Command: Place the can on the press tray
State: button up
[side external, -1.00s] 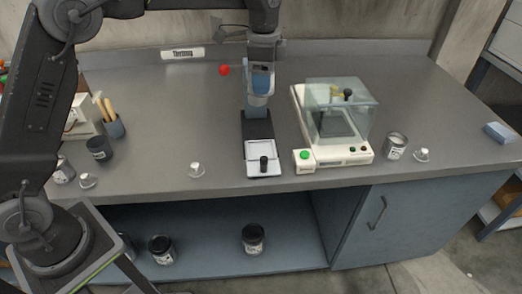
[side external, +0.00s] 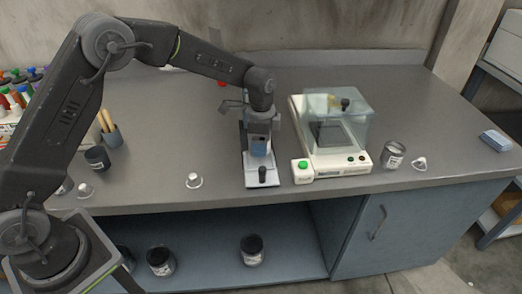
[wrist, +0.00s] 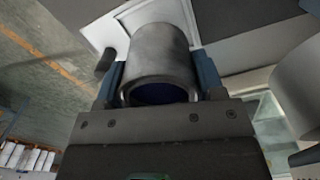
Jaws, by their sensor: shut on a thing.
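My gripper (side external: 259,150) is low over the press tray and shut on a can. In the wrist view the can (wrist: 160,55) is a grey metal cylinder with a dark blue inside, held between two blue fingers. The tray's white edge also shows behind the can in the wrist view (wrist: 108,28). The can looks roughly upright. My gripper mostly hides it in the side view, and I cannot tell whether its bottom touches the tray.
A balance with a clear hood (side external: 338,130) stands close to the right of the tray. An open can (side external: 393,155) is farther right. A small white cap (side external: 194,181) lies to the left. A dark cup (side external: 97,158) stands at the far left. The bench between them is clear.

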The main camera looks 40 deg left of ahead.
jog(key=shift+f, duration=1.75)
jog(key=shift+f, duration=0.15)
jog(key=o, duration=1)
notch_tip(320, 180, up, 12)
jog(key=shift+r, duration=0.25)
